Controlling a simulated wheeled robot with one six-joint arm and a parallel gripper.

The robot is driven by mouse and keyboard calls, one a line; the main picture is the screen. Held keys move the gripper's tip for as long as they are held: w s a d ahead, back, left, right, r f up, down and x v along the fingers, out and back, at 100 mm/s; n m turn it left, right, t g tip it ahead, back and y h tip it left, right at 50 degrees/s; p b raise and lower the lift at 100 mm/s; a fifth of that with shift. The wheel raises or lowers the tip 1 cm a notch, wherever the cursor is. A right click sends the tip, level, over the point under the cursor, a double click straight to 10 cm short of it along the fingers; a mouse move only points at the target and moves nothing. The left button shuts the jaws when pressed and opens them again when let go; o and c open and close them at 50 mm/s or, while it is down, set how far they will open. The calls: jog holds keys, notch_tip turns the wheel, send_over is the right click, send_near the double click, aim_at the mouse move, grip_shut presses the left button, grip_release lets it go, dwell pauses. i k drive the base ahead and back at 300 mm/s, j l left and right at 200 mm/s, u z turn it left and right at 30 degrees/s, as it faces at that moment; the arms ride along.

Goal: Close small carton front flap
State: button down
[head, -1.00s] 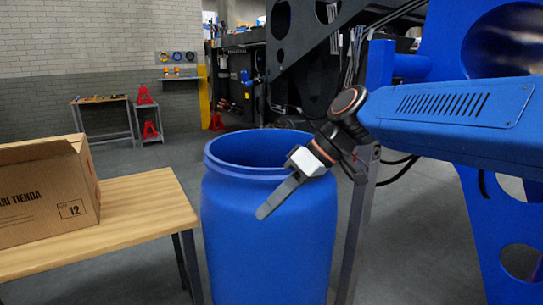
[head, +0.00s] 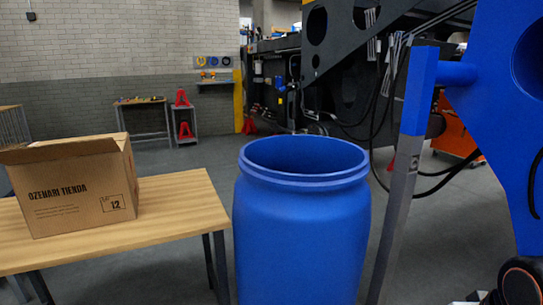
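The small carton (head: 75,194) is a brown cardboard box with dark print on its front, standing on the wooden table at the left of the head view. Its front flap (head: 55,150) is up and tilted outward along the top edge, so the top is open at that side. The inside and the back flaps are hidden. Part of my arm (head: 521,282) shows at the bottom right corner, far from the carton. My gripper's fingers cannot be made out there.
The wooden table (head: 178,205) has bare top to the right of the carton. A large open blue barrel (head: 300,225) stands close to the table's right end. A grey and blue post (head: 400,190) and the blue machine frame (head: 495,120) rise to the right. Grey floor lies beyond the table.

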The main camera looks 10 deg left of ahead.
aim_at(27, 154)
jog(key=u, duration=1.8)
